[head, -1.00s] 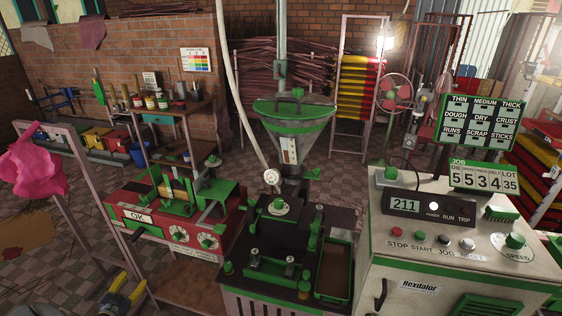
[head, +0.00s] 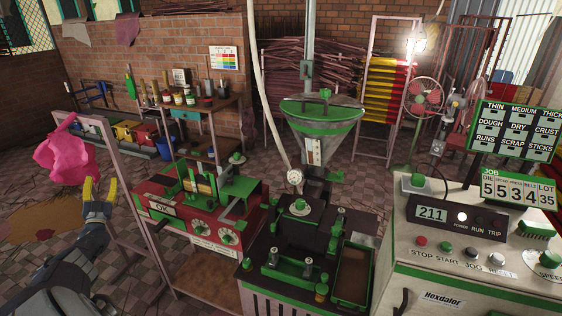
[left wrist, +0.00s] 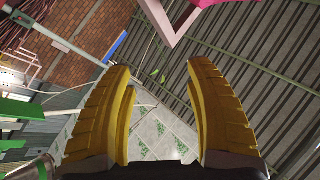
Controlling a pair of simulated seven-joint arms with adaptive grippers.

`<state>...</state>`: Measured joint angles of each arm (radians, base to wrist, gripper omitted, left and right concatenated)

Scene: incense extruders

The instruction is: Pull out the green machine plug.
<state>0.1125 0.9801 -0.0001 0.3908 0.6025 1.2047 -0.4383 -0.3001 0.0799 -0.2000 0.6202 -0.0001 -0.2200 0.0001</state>
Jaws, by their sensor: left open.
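The green and dark extruder machine (head: 300,245) stands at the lower middle of the head view, with a green-rimmed hopper (head: 322,118) above it. I cannot make out for sure which part is its plug. My left gripper (head: 99,184) has yellow fingers and points up at the left of the head view, beside a pale pink post and well left of the machine. In the left wrist view its two fingers (left wrist: 160,75) are spread apart with nothing between them. My right gripper is not in view.
A control cabinet (head: 475,275) reading 211 stands at right. A red machine (head: 200,225) with dials sits left of the extruder. A pink cloth (head: 66,157) hangs near the post (head: 122,190) by my left gripper. A tool bench (head: 205,106) stands behind.

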